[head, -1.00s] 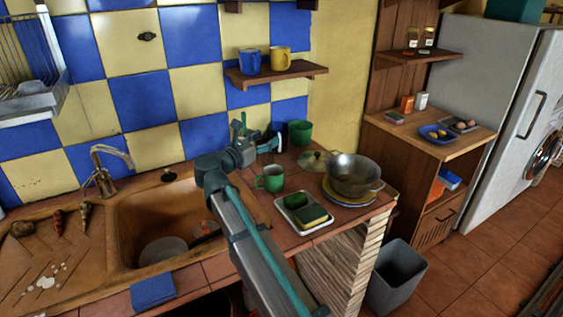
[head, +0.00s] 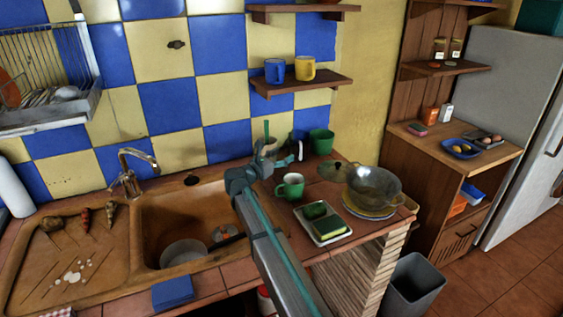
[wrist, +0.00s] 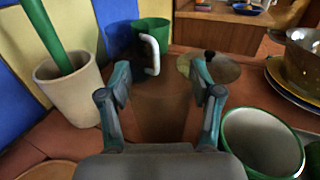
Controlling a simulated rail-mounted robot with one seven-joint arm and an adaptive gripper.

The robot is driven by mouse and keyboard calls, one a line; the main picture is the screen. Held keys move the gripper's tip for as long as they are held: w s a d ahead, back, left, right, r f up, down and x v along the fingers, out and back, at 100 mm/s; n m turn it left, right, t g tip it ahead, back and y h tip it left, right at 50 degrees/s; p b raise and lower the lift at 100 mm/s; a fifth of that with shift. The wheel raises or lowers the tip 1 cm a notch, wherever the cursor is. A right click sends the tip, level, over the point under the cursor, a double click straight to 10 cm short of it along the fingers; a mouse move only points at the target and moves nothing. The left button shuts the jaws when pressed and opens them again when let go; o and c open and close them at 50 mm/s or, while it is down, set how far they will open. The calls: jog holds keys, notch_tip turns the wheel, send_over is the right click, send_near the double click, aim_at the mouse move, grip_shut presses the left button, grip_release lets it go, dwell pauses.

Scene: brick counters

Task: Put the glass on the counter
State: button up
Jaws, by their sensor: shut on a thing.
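My gripper (wrist: 160,85) is closed on a see-through, brownish glass (wrist: 162,112), which shows only faintly between the fingers in the wrist view. In the head view my gripper (head: 272,158) is over the tiled counter (head: 262,208), behind the front green mug, and I cannot make out the glass there. Whether the glass's base touches the counter is hidden.
A white cup with a green stick (wrist: 68,95) stands left of my gripper. A green mug (wrist: 150,38) and a lid (wrist: 222,72) are beyond it. A green-rimmed mug (wrist: 262,140) is close at right. The sink (head: 190,215) lies left.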

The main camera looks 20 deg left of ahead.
jog(key=shift+f, duration=1.2)
jog(key=shift+f, duration=0.2)
jog(key=o, duration=1.3)
jog(key=shift+c, duration=0.2)
jog(key=shift+r, duration=0.2)
jog(key=b+v, duration=0.1)
jog(key=v, duration=1.1)
jog(key=shift+s+b, duration=0.1)
jog(key=shift+b, duration=0.25)
